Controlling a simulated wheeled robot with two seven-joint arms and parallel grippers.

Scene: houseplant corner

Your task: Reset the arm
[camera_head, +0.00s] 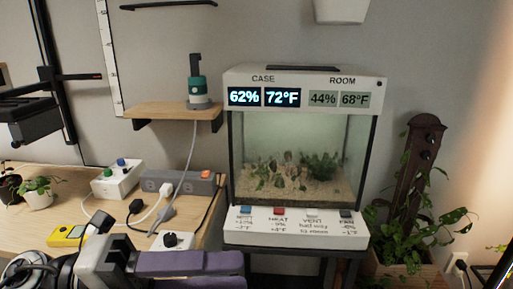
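My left arm comes in at the bottom left, and my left gripper (205,265), with purplish finger parts, points right along the bottom edge. It is in front of the wooden table and left of the terrarium stand. My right gripper is not in view.
A terrarium case (300,160) with lit displays and a switch panel (297,228) stands in the middle. The table (60,210) holds a power strip (180,183), a white switch box (117,183), cables and a yellow meter (67,236). A potted climber (425,195) stands right.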

